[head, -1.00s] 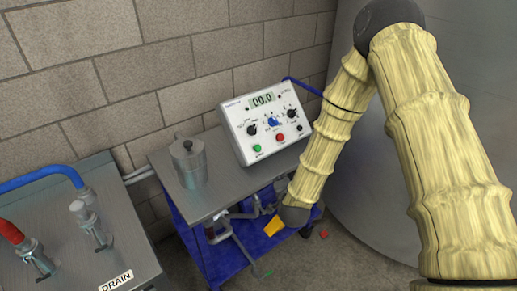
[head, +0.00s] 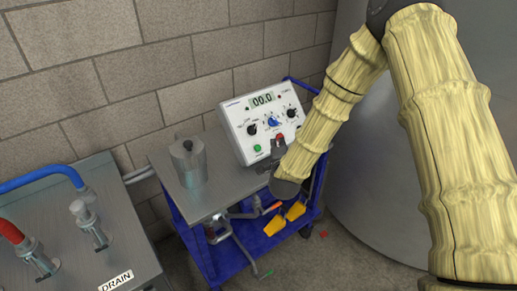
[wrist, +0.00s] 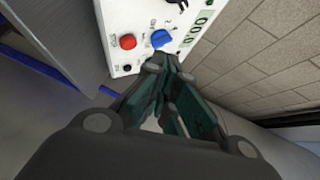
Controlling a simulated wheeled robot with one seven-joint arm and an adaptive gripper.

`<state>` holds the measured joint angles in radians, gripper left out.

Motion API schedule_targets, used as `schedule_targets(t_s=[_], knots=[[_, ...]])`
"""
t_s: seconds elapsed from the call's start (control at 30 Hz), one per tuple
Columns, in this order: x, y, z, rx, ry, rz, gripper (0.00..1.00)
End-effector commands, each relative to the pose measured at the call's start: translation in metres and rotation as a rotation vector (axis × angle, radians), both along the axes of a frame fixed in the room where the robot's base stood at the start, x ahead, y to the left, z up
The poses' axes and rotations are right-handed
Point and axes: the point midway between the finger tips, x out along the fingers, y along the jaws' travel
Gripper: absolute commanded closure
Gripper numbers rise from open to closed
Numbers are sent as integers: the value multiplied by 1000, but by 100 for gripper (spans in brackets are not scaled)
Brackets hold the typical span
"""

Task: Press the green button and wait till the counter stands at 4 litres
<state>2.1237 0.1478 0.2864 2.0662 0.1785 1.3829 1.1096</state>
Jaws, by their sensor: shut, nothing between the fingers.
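The white control box (head: 240,125) stands tilted back on the cart top. Its counter (head: 262,99) reads 00.0; part of it also shows in the wrist view (wrist: 195,30). The green button (head: 257,148) is at the box's lower left; I cannot see it in the wrist view. The red button (head: 280,136) is to its right and shows in the wrist view (wrist: 128,41). My gripper (wrist: 168,64) is shut and empty in front of the panel, near the blue knob (wrist: 161,38). In the head view it is mostly hidden by my wrist; I cannot tell whether it touches.
A metal pot (head: 189,162) stands on the cart top (head: 225,190), left of the box. Yellow-orange items (head: 295,210) lie on the blue cart's lower shelf. A metal bench (head: 60,250) with red and blue hoses is at left. A large grey tank (head: 375,160) stands at right.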

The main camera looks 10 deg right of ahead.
Motion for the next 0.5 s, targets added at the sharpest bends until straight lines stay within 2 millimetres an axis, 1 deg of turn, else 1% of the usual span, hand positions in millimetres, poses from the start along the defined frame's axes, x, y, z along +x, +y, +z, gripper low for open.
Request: schedule_targets(t_s=[0.17, 0.5], knots=[[8, 5, -10, -1, -1, 1, 100], [32, 19, -36, -1, 0, 0, 100]])
